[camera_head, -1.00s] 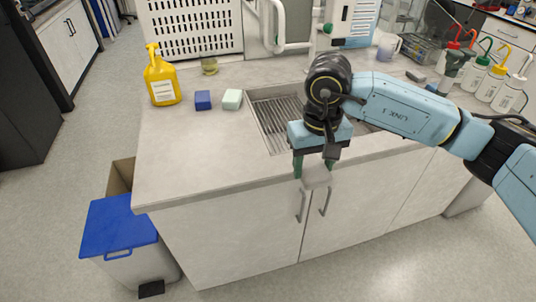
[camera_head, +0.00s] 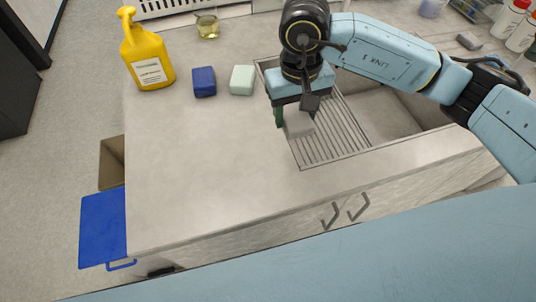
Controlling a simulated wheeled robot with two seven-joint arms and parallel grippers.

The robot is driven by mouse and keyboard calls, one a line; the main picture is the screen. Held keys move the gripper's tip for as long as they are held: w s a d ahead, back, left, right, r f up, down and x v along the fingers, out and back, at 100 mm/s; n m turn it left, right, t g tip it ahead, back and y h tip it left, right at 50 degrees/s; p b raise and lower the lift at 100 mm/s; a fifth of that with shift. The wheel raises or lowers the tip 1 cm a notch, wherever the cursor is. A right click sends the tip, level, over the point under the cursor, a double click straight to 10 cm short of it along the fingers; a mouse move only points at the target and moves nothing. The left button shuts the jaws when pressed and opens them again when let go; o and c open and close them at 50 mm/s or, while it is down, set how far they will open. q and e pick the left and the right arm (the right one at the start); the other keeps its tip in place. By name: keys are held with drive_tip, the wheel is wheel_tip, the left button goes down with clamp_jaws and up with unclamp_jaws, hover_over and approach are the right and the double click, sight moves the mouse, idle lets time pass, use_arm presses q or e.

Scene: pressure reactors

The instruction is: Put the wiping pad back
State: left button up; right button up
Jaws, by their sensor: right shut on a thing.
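My right gripper (camera_head: 296,115) points down over the ribbed drainer at the left of the sink. It is shut on a pale grey block (camera_head: 299,126), which looks like the wiping pad; its green-tipped fingers partly hide it. The block appears held above the drainer's left edge, though the exact height is hard to tell. A blue block (camera_head: 204,82) and a pale green block (camera_head: 242,80) lie side by side on the counter, left of the gripper. A small grey block (camera_head: 469,40) lies on the counter behind the sink. My left gripper is not in view.
A yellow bottle (camera_head: 146,55) stands at the counter's left back, with a glass beaker (camera_head: 207,26) nearby. The sink's drainer (camera_head: 335,140) lies below and right of the gripper. Wash bottles (camera_head: 510,18) stand far right. The counter's front left (camera_head: 190,180) is clear.

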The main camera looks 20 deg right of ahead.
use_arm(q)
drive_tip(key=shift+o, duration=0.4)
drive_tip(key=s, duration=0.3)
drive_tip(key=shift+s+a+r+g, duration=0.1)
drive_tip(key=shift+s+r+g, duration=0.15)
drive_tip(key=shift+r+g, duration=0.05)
use_arm(e)
hover_over(273, 175)
drive_tip(key=f, duration=0.2)
wheel_tip(273, 175, down, 4)
drive_tip(key=shift+s+f, duration=0.15)
drive_tip(key=shift+a+f, duration=0.1)
drive_tip(key=shift+f, duration=0.5)
wheel_tip(273, 175, down, 4)
drive_tip(key=shift+r, duration=0.15)
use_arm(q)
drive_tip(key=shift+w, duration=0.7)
use_arm(e)
drive_tip(key=o, duration=0.9)
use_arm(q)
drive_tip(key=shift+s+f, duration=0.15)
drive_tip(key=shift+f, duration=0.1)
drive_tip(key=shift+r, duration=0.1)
